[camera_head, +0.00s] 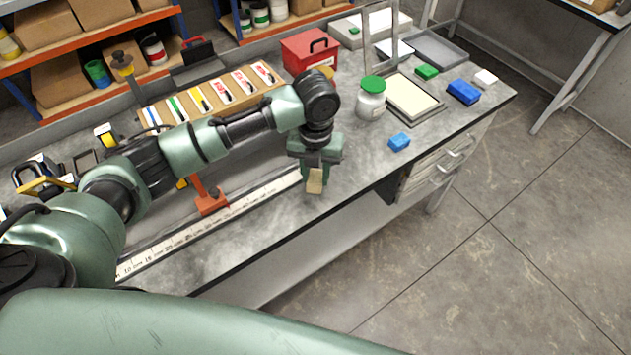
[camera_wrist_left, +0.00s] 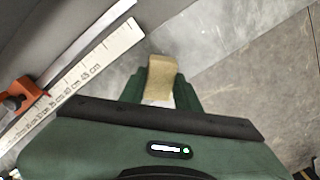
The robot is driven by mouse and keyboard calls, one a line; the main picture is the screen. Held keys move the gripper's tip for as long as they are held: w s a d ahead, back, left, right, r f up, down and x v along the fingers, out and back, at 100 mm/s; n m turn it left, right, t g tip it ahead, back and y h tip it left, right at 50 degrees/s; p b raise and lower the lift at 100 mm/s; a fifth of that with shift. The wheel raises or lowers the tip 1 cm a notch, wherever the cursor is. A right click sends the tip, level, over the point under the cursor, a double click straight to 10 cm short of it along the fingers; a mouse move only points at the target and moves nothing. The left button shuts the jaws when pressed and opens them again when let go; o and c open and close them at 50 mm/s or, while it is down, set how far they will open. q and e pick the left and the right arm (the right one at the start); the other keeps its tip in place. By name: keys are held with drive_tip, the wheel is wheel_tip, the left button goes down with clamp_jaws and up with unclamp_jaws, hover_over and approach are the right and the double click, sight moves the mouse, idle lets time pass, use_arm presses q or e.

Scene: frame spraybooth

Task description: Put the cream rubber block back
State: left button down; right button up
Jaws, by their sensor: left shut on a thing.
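The cream rubber block (camera_head: 315,181) is held in my left gripper (camera_head: 314,172), which is shut on it above the front part of the workbench. In the left wrist view the tan block (camera_wrist_left: 161,73) stands out between the two green fingers (camera_wrist_left: 160,88). I cannot tell from these views how high it is above the bench top. My right gripper is not in view.
The workbench (camera_head: 260,220) carries a long ruler (camera_head: 240,210) with an orange stop (camera_head: 210,198). To the right are a green-lidded jar (camera_head: 371,98), a framed tray (camera_head: 412,98), and blue (camera_head: 399,142), green (camera_head: 427,72) and white (camera_head: 486,77) blocks. A red box (camera_head: 310,50) stands behind.

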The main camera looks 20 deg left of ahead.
sight(316, 186)
use_arm(q)
wheel_tip(316, 186, down, 4)
drive_tip(key=shift+f+p, duration=0.1)
drive_tip(key=shift+p, duration=0.35)
drive_tip(key=shift+f, duration=0.15)
drive_tip(key=shift+f, duration=0.2)
drive_tip(key=c, duration=1)
unclamp_jaws()
drive_tip(key=shift+r, duration=0.1)
wheel_tip(316, 186, up, 12)
drive_tip(key=shift+r+b, duration=0.15)
drive_tip(key=shift+b, duration=1)
